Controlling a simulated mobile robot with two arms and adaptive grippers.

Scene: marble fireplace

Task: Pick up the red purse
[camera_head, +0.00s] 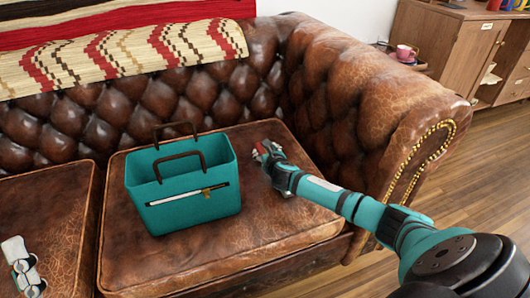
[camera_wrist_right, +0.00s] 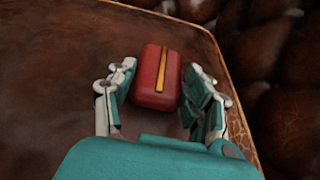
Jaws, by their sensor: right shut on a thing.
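The red purse (camera_wrist_right: 154,78) is a small red block shape with a yellow strip down its middle. It sits between the two fingers of my right gripper (camera_wrist_right: 160,95) in the right wrist view, and the fingers are shut on it. In the head view my right gripper (camera_head: 268,158) is low over the right sofa cushion, beside the teal bag, and only a bit of red shows at its tips. My left gripper (camera_head: 22,268) shows in part at the lower left edge, over the left cushion; its fingers are not clear.
A teal bag (camera_head: 190,208) with dark handles stands on the brown leather sofa cushion (camera_head: 270,235), left of my right gripper. The sofa's right armrest (camera_head: 350,100) rises behind my right arm. A wooden cabinet (camera_head: 440,45) and a pink cup (camera_head: 403,52) are beyond it.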

